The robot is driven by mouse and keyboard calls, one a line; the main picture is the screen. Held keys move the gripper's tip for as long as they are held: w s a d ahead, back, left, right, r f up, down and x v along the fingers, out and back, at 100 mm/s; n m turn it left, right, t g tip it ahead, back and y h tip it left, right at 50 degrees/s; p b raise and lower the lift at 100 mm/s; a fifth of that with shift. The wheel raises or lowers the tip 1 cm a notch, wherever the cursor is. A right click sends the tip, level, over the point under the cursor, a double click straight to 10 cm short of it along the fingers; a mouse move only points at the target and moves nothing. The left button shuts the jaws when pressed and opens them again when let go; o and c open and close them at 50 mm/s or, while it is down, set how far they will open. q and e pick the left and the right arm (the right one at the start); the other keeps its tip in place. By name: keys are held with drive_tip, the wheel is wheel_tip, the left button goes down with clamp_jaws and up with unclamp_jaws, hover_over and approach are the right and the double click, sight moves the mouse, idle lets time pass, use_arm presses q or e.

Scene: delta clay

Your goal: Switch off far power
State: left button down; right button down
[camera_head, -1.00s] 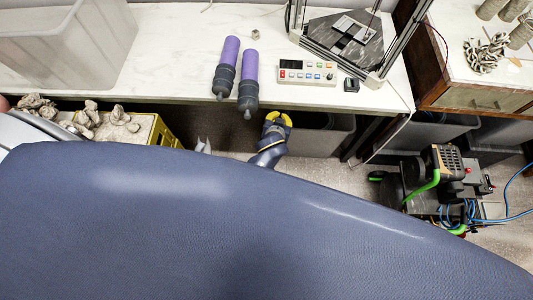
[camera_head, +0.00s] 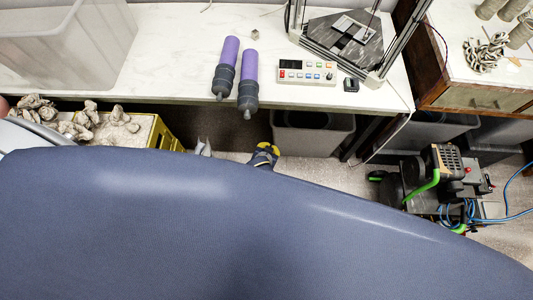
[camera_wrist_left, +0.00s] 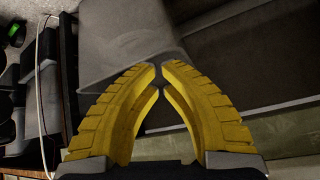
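A white control box (camera_head: 307,72) with a dark red-digit display and coloured buttons lies on the white bench. A small black block (camera_head: 351,85), perhaps a switch, sits right of it. I cannot read which control is the far power. My right gripper is not in view.
Two purple-and-black cylinders (camera_head: 237,72) lie left of the control box, overhanging the bench front. A metal-framed machine (camera_head: 343,36) stands behind it. A grey bin (camera_head: 311,138) is under the bench. A yellow crate of rocks (camera_head: 160,137) is left; a cart (camera_head: 446,180) is right.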

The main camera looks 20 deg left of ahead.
use_arm(q)
drive_tip(key=shift+s+a+f, duration=0.2)
drive_tip(key=shift+s+f, duration=0.55)
drive_tip(key=shift+f, duration=0.25)
drive_tip(key=s+a+f+m+g+h, duration=0.1)
drive_tip(key=s+f+m+g, duration=0.15)
drive_tip(key=s+f, duration=1.15)
drive_tip(key=s+a+f+g, duration=0.1)
drive_tip(key=s+a+f, duration=0.2)
drive_tip(key=s, duration=0.5)
drive_tip(key=s+a+f+g, duration=0.2)
drive_tip(key=s+a+f, duration=0.1)
drive_tip(key=s, duration=0.6)
drive_tip(key=s+a+f+g, duration=0.1)
drive_tip(key=s+a+f, duration=0.3)
drive_tip(key=s, duration=0.5)
drive_tip(key=shift+s+a+n+g, duration=0.2)
drive_tip(key=shift+a+n+g, duration=0.15)
drive_tip(key=shift+a, duration=0.2)
